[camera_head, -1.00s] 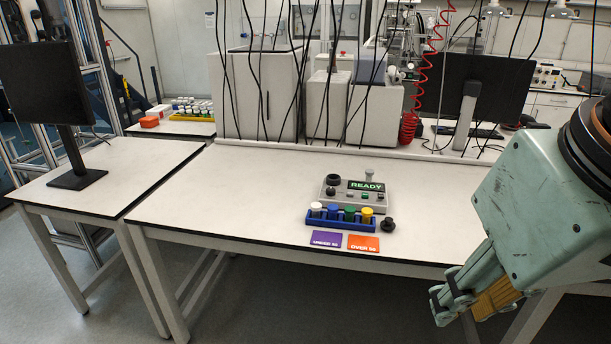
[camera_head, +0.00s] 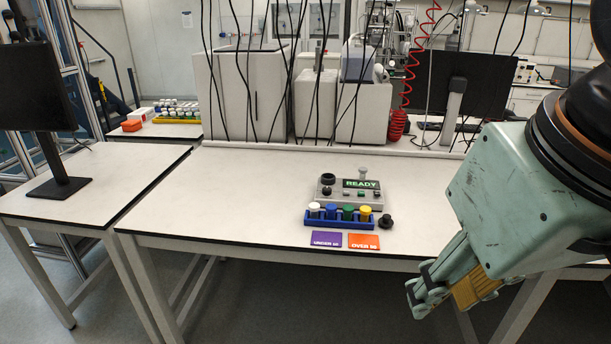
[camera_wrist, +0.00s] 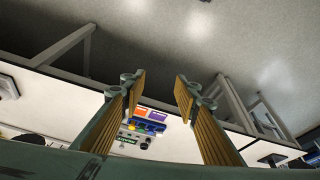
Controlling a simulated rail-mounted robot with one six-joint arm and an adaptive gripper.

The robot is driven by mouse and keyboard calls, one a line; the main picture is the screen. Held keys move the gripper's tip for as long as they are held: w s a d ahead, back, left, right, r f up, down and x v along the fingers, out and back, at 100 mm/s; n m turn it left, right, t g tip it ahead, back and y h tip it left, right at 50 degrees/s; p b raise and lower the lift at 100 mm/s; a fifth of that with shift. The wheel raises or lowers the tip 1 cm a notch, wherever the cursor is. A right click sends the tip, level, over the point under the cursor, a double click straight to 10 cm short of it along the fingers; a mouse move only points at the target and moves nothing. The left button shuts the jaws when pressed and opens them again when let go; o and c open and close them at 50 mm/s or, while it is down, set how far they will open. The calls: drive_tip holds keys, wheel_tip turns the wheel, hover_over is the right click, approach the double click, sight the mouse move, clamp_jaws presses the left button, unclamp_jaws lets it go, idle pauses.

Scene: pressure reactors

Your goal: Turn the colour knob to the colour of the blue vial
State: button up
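A blue rack (camera_head: 340,225) on the white table holds upright vials in a row: white, blue, green and yellow from left to right. The blue vial (camera_head: 331,212) stands second from the left. Behind the rack is a grey control box (camera_head: 350,199) with a READY screen (camera_head: 361,184) and small buttons. Dark round parts (camera_head: 327,191) sit at its left side; I cannot tell which is the colour knob or its setting. My gripper (camera_head: 440,292) is in front of the table, right of the rack and well apart from it. In the wrist view its fingers (camera_wrist: 160,88) are spread and empty.
A black knob-like piece (camera_head: 385,221) stands right of the rack. A purple card (camera_head: 326,240) and an orange card (camera_head: 364,241) lie in front. Large grey machines and hanging cables stand behind the table. The table's left half is clear.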

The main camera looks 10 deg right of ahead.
drive_tip(key=shift+o, duration=0.7)
drive_tip(key=shift+w+r, duration=0.45)
drive_tip(key=shift+w, duration=0.05)
drive_tip(key=w+r+m+g+p, duration=0.1)
drive_tip(key=w+r+p, duration=0.25)
drive_tip(key=w, duration=0.55)
drive_tip(key=w+r+m+p, duration=0.1)
drive_tip(key=w+r+p, duration=0.3)
drive_tip(key=w, duration=0.5)
drive_tip(key=m+g+p, duration=0.3)
drive_tip(key=m+p, duration=0.3)
drive_tip(key=p, duration=1.1)
hover_over(327, 188)
wheel_tip(327, 188, down, 21)
drive_tip(key=shift+f, duration=0.15)
drive_tip(key=shift+s+f, duration=0.1)
drive_tip(key=shift+f, duration=0.05)
drive_tip(key=shift+f+p, duration=0.55)
drive_tip(key=shift+f, duration=6.2)
